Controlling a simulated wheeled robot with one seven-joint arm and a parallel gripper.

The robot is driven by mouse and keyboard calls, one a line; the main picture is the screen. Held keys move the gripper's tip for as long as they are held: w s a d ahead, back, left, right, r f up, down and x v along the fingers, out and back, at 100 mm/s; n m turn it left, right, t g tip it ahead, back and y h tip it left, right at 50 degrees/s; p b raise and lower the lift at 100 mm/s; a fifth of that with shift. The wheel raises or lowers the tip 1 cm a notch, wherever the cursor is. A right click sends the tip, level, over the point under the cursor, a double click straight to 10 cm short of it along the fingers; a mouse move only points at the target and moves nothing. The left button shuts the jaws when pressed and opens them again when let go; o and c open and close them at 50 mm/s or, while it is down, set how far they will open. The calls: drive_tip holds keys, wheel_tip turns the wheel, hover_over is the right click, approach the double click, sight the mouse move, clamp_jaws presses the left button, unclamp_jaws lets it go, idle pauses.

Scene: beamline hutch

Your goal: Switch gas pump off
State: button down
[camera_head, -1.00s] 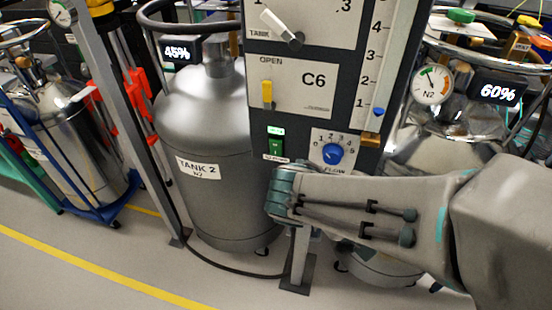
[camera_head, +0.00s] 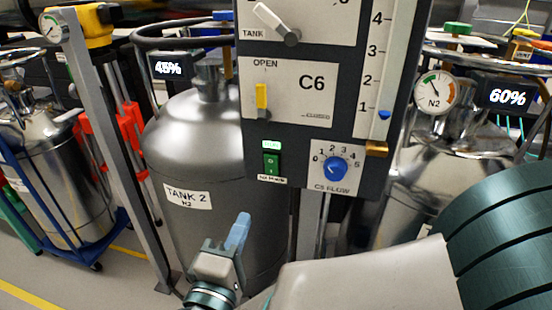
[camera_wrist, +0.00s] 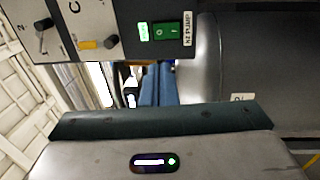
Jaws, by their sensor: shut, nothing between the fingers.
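The gas pump switch (camera_head: 271,163) is a green rocker low on the grey control panel (camera_head: 225,125). A lit green indicator (camera_head: 271,145) sits just above it. In the wrist view the switch (camera_wrist: 167,32) shows its O and I marks beside an "N2 PUMP" label (camera_wrist: 187,29), and its indicator (camera_wrist: 143,31) glows green. My gripper (camera_head: 238,232) is shut and empty, below and a little left of the switch, its blue fingers pointing up. In the wrist view the fingers (camera_wrist: 159,85) end just below the switch in the picture; I cannot tell the remaining gap, and no contact is clear.
A blue flow knob (camera_head: 336,168) sits right of the switch. A yellow lever (camera_head: 262,97) and a tank selector (camera_head: 278,24) are above. The TANK 2 cylinder (camera_head: 200,140) stands behind the gripper. A grey post (camera_head: 122,150) is at left, a gauge (camera_head: 433,92) at right.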

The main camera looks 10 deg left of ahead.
sight(268, 162)
drive_tip(key=w, duration=0.4)
drive_tip(key=w+r, duration=0.1)
drive_tip(key=w, duration=0.4)
drive_tip(key=w+d, duration=0.1)
drive_tip(key=w, duration=0.3)
drive_tip(key=shift+w+r, duration=0.3)
drive_tip(key=shift+w, duration=0.1)
